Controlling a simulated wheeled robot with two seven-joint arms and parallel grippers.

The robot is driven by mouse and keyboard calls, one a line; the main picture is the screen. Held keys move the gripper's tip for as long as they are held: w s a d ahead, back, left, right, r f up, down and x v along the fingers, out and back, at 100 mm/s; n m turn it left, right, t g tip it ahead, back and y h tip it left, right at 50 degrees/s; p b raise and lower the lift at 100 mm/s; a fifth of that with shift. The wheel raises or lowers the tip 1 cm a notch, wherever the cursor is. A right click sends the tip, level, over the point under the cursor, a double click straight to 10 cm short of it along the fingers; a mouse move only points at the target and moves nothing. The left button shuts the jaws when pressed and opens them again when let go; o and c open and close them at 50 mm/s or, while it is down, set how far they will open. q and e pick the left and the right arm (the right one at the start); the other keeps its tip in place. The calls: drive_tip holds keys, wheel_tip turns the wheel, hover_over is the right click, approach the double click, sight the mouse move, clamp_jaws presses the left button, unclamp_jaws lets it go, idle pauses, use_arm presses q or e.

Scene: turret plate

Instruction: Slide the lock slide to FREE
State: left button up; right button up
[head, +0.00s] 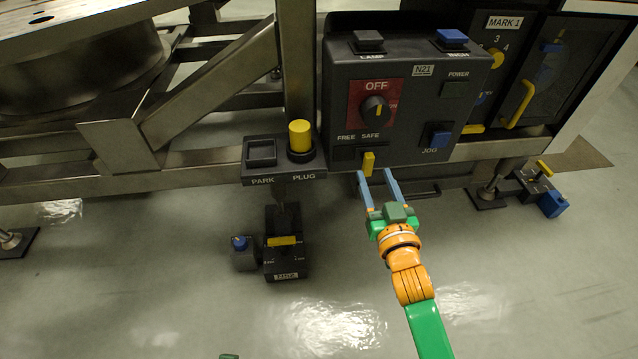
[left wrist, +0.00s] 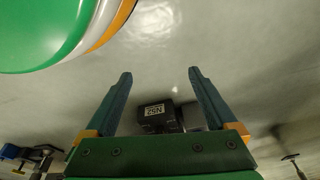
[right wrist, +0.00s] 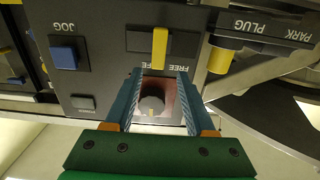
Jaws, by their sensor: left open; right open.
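The lock slide's yellow tab (head: 368,163) sits in a dark slot low on the N21 panel (head: 440,105), under the FREE and SAFE labels. In the head view it is nearer SAFE, to the right of FREE. In the right wrist view, which is upside down, the tab (right wrist: 160,48) partly covers the SAFE lettering. My right gripper (head: 373,173) is open, its two fingertips just in front of and either side of the tab, which I cannot see touching either finger. My left gripper (left wrist: 159,73) is open and empty over the floor.
The OFF knob (head: 375,110) and blue JOG button (head: 440,135) are on the same panel. A yellow plug (head: 300,135) stands on the PARK/PLUG bracket at left. A dark box (head: 286,262) is below on the floor. A handle bar (head: 425,190) runs under the panel.

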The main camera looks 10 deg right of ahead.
sight(370, 161)
drive_tip(key=w+b, duration=0.1)
drive_tip(key=w, duration=0.5)
drive_tip(key=shift+d, duration=0.1)
drive_tip(key=shift+w+r+b, duration=0.1)
drive_tip(key=shift+w+b, duration=0.2)
drive_tip(key=shift+w, duration=0.15)
use_arm(q)
drive_tip(key=r, duration=0.1)
drive_tip(key=w+r, duration=0.1)
drive_tip(key=r, duration=0.1)
drive_tip(key=w+r, duration=0.1)
drive_tip(key=shift+d+r, duration=0.3)
drive_tip(key=shift+d, duration=0.05)
use_arm(e)
clamp_jaws()
